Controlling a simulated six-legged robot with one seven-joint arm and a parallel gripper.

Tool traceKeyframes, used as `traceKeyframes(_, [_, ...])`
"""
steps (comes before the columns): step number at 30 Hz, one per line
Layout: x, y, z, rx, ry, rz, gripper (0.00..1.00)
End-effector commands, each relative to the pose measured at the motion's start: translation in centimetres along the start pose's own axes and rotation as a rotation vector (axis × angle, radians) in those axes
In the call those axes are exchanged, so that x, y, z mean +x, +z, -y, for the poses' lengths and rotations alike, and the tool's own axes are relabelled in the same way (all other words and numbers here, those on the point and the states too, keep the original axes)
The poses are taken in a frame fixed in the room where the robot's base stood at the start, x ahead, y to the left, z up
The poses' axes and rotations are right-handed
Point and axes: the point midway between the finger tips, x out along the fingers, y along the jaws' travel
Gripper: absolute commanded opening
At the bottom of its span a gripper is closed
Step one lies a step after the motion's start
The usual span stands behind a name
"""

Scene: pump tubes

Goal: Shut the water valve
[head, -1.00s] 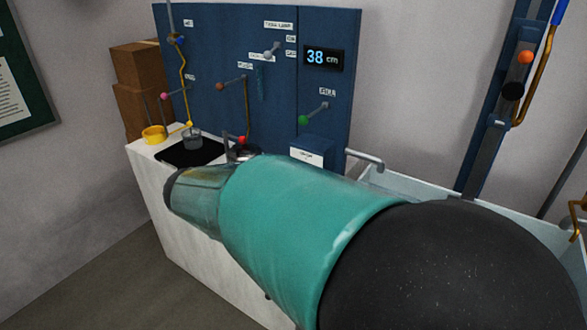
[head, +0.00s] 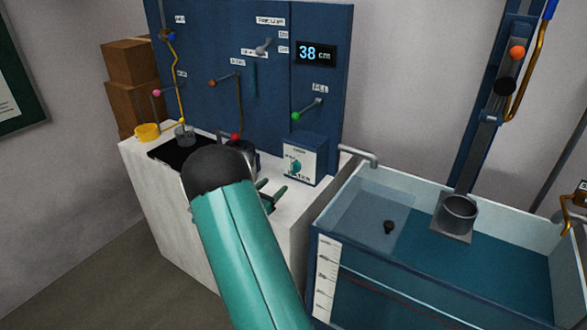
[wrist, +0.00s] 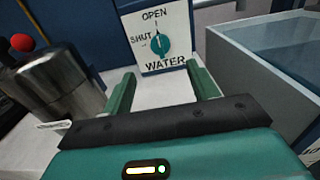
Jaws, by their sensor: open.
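The water valve is a teal knob (wrist: 160,44) on a white plate (wrist: 176,22) lettered OPEN at the top, SHUT at the left and WATER below. The knob looks upright, its top towards OPEN, but its pointer is too small to be sure. In the head view the knob (head: 295,167) is on the front of a small blue box (head: 309,147) on the counter. My gripper (wrist: 160,73) is open and empty, its two green fingers apart and pointing at the plate, short of the knob. In the head view the gripper (head: 273,188) is partly hidden by my arm.
A steel vessel (wrist: 60,80) with a red knob stands left of my fingers. A glass-walled water tank (head: 330,265) is right of the counter, under a grey spout (head: 358,155). A blue panel (head: 220,60) with levers and a 38 cm display (head: 315,53) stands behind.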

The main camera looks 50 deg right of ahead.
Motion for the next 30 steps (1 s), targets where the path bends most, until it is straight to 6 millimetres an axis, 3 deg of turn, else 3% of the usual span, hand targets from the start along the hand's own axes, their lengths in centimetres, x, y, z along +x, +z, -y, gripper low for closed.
traceKeyframes(5, [1.9, -0.1, -0.1, 0.000, 0.001, 0.001, 0.59])
traceKeyframes(21, [11.9, 0.0, 0.0, 0.003, -0.001, 0.000, 0.59])
traceKeyframes(30, [13.6, 0.0, -0.1, 0.001, 0.002, -0.001, 0.59])
